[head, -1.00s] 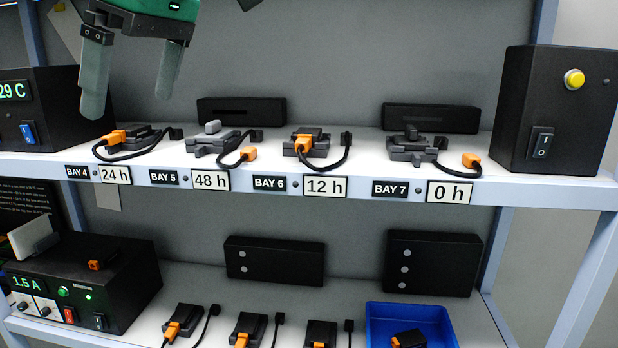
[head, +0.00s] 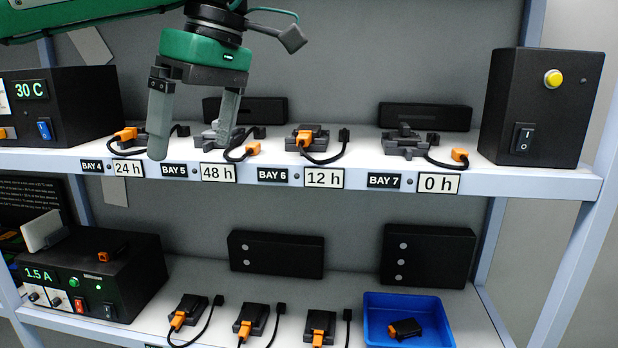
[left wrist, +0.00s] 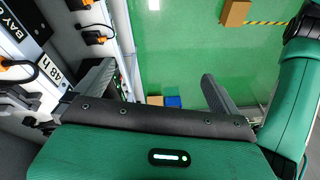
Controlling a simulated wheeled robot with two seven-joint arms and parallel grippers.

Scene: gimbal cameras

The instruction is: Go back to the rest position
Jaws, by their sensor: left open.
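My left gripper (head: 192,148) is open and empty in the head view, its fingers pointing down in front of the upper shelf at bay 5. One finger hangs in front of the shelf edge between the 24 h and 48 h labels. The other partly covers the grey gimbal unit (head: 212,137) in bay 5. In the left wrist view the two fingers of the left gripper (left wrist: 160,85) are spread with nothing between them. The green floor shows beyond them. My right gripper is not in view.
The upper shelf (head: 350,165) carries more gimbal units with orange plugs and a black switch box (head: 540,108). The lower shelf holds several units, a blue bin (head: 375,325) with one unit inside, and a black power supply (head: 130,280). A shelf post stands at right.

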